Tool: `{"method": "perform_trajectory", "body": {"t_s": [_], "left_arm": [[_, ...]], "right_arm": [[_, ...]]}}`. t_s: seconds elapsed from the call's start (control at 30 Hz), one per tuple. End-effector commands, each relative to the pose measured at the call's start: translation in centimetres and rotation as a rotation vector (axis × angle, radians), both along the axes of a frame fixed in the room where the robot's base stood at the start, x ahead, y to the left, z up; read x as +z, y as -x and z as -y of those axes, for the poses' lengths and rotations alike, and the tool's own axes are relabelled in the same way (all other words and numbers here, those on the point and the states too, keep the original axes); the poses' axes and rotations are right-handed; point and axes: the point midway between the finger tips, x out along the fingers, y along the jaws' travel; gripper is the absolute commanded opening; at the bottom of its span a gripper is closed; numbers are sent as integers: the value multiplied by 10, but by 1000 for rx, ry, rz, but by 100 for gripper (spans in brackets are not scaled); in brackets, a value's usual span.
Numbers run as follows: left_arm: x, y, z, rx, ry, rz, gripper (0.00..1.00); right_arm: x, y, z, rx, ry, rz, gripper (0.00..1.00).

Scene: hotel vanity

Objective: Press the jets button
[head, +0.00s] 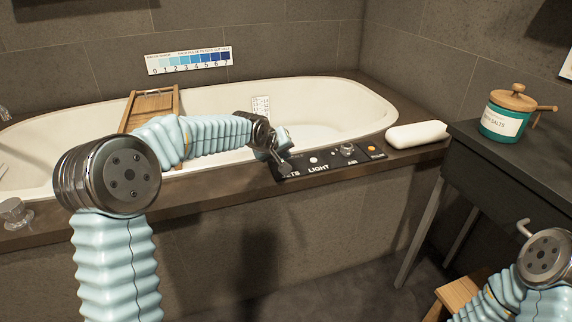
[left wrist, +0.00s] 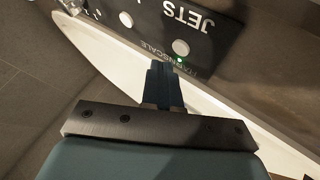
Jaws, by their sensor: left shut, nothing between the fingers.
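The black control panel (head: 332,158) lies on the tub's front rim. Its jets label (head: 292,174) is partly covered by my left gripper (head: 284,168), which reaches down over the panel's left end and hides the jets button in the head view. In the left wrist view, the round white jets button (left wrist: 180,47) sits beside the JETS lettering, with a small lit green light near it. The shut, empty fingers of my left gripper (left wrist: 163,84) point toward it; whether they touch it I cannot tell. My right gripper is out of view.
Right of the jets label are the white light button (head: 313,160), an air knob (head: 348,150) and an orange button (head: 372,148). A white bath pillow (head: 417,134) lies farther right. A wooden tray (head: 151,104) spans the tub. A teal salts jar (head: 502,124) stands on the dark vanity.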

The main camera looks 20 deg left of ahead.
Motion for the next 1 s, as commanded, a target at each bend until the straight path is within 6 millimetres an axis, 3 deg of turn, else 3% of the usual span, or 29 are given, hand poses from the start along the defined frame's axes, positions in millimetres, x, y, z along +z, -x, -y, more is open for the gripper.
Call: {"method": "perform_trajectory", "body": {"t_s": [0.4, 1.0], "left_arm": [[44, 0, 0, 1, 1, 0, 0], [44, 0, 0, 0, 0, 0, 0]], "right_arm": [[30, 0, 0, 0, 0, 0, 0], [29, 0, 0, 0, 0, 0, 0]]}}
